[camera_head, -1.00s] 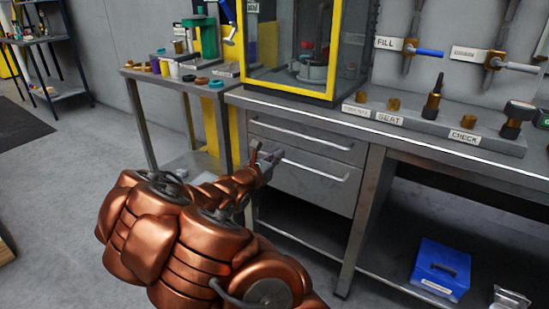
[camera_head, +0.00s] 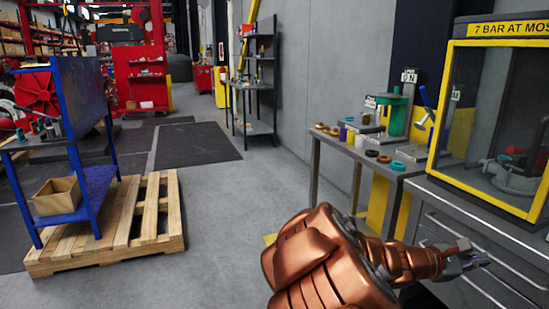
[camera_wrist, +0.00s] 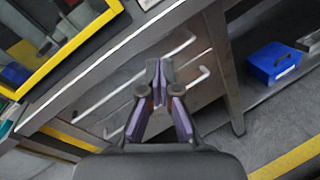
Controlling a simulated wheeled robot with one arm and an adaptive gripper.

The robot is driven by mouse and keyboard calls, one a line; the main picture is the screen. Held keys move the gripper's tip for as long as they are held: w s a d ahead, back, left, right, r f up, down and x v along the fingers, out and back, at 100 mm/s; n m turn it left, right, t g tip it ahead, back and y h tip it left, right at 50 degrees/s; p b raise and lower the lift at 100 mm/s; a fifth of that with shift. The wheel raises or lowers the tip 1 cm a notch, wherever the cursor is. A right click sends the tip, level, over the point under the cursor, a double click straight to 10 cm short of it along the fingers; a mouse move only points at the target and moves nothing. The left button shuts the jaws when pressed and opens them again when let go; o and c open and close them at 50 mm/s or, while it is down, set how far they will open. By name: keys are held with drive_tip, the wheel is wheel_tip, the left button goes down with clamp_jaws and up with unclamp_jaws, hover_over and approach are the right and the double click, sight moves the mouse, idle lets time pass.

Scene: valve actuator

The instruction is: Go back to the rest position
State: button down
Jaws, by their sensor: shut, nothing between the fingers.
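My gripper (camera_head: 474,257) is at the lower right of the head view, at the end of my copper-coloured arm, in front of the workbench drawers. I cannot tell exactly how far the fingers are from the drawers.
A yellow-framed cabinet (camera_head: 488,42) stands on the bench at right. A side table (camera_head: 333,142) carries small rings and a green press (camera_head: 396,115). A wooden pallet (camera_head: 155,215) and blue stand (camera_head: 88,187) are left. A blue box (camera_wrist: 273,63) is under the bench. Floor between is clear.

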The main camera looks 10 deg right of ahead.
drive_tip(key=s+a+r+m+g+y+p, duration=0.2)
drive_tip(key=s+a+r+m+y+p, duration=0.4)
drive_tip(key=s+a+m+p, duration=0.3)
drive_tip(key=s+a+r+t+y+p, duration=0.1)
drive_tip(key=s+a+r+y+p, duration=0.1)
drive_tip(key=a, duration=0.7)
drive_tip(key=s+a+r+m+y+p, duration=0.1)
drive_tip(key=s+a+r+y+p, duration=0.1)
drive_tip(key=a, duration=0.8)
drive_tip(key=s+a+r+t+y+p, duration=0.1)
drive_tip(key=s+a+y+p, duration=0.2)
drive_tip(key=a, duration=0.7)
drive_tip(key=y+p, duration=0.2)
drive_tip(key=y, duration=0.1)
drive_tip(key=shift+s+a+r+m+t+y+p, duration=0.2)
drive_tip(key=shift+a+r+m+t+y+p, duration=0.1)
drive_tip(key=shift+r+m+y+p, duration=0.1)
